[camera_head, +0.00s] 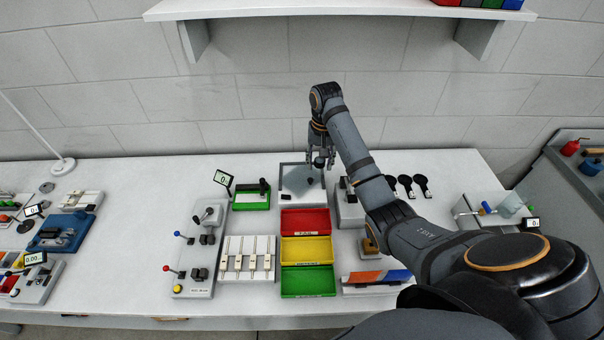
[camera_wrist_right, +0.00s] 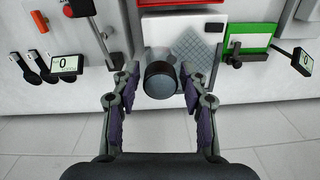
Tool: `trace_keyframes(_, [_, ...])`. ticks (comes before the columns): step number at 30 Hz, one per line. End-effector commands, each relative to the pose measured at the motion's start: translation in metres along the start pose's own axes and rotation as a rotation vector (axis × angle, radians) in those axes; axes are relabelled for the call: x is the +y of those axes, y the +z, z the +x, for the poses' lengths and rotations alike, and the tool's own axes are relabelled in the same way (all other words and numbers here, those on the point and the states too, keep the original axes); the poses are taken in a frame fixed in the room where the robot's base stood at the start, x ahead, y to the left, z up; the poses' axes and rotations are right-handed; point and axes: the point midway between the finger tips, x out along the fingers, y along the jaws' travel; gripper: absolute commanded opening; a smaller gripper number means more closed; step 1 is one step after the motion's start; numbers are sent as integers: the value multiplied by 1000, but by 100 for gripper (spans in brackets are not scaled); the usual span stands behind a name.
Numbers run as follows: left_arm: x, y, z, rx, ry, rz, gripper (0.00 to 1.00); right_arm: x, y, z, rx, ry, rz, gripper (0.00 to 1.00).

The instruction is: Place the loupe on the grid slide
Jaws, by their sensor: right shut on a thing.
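The loupe (camera_wrist_right: 160,80), a short dark cylinder, sits between the two purple-padded fingers of my right gripper (camera_wrist_right: 160,72) in the right wrist view. The gripper is shut on it. The grid slide (camera_wrist_right: 197,52), a pale plate with a fine grid, lies just right of the loupe in that view, and the loupe overlaps the plate area in the picture. I cannot tell the height between them. In the head view my right gripper (camera_head: 320,158) hangs over the back part of the grid slide (camera_head: 298,183). My left gripper is not in view.
Red, yellow (camera_head: 306,250) and green bins stand in front. A grey device (camera_head: 348,212) and several black paddle-shaped items (camera_head: 405,183) are to the right. Bare table lies at the back left.

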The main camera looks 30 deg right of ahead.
Motion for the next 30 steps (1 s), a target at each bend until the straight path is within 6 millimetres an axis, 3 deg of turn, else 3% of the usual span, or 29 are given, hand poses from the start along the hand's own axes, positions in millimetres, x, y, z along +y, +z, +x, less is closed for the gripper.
trace_keyframes(1, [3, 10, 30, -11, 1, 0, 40, -8, -10, 21, 2, -5, 0, 13])
trace_keyframes(4, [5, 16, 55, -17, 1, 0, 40, -19, -27, 29, 2, -5, -1, 13])
trace_keyframes(7, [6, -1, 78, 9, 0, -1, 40, -28, -40, 36, 1, -3, -1, 13])
trace_keyframes(10, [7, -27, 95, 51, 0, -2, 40, -37, -54, 56, -2, -2, -2, 13])
trace_keyframes(12, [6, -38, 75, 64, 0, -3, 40, -41, -62, 53, -3, -1, 0, 13])
trace_keyframes(16, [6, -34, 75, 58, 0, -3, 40, -47, -71, 68, -2, -2, -1, 13])
trace_keyframes(23, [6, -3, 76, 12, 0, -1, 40, -49, -76, 75, 1, -1, -1, 13])
trace_keyframes(30, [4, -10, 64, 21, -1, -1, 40, -51, -79, 104, -3, 1, -1, 13])
